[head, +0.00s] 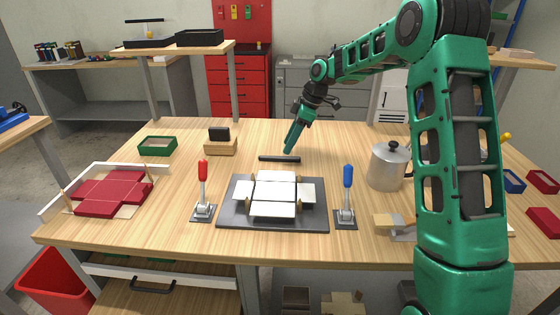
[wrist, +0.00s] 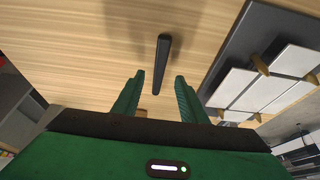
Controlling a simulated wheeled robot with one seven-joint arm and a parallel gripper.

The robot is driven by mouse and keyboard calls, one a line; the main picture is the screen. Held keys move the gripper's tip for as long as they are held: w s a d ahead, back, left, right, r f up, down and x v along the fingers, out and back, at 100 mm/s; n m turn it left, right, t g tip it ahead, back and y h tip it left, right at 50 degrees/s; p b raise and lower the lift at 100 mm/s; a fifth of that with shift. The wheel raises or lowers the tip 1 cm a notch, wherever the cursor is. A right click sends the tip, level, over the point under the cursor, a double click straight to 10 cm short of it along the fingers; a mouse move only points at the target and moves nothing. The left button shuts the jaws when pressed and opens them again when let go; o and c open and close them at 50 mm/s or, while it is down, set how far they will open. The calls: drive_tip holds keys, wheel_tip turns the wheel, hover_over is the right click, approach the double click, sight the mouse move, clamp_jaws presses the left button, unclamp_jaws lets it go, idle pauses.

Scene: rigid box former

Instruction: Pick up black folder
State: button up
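The black folder is a slim dark bar (head: 279,158) lying flat on the wooden table, behind the grey forming board. In the wrist view the folder (wrist: 162,62) runs lengthwise away from the fingers, with its near end about level with the gap between their tips. My gripper (head: 288,150) is above the table just behind the folder, pointing down. In the wrist view my gripper (wrist: 160,77) has its two green fingers apart, with nothing gripped between them.
The grey board (head: 228,213) holds a white box blank with tan corner pieces. Red-handled (head: 203,172) and blue-handled (head: 348,178) clamps flank it. A steel pot (head: 388,170) stands right, a wooden block with a black piece (head: 220,147) left. Table around the folder is clear.

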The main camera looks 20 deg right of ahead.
sight(281, 157)
drive_tip(key=x, duration=0.5)
drive_tip(key=shift+w, duration=0.1)
clamp_jaws()
drive_tip(key=shift+r, duration=0.1)
drive_tip(key=shift+r, duration=0.5)
drive_tip(key=r, duration=0.3)
drive_tip(key=shift+a+r, duration=0.3)
drive_tip(key=shift+a, duration=0.1)
drive_tip(key=s+a+r, duration=0.5)
drive_tip(key=a+r, duration=0.1)
drive_tip(key=a, duration=0.3)
drive_tip(key=shift+a+r, duration=0.15)
drive_tip(key=shift+a, duration=0.15)
drive_tip(key=shift+s, duration=0.3)
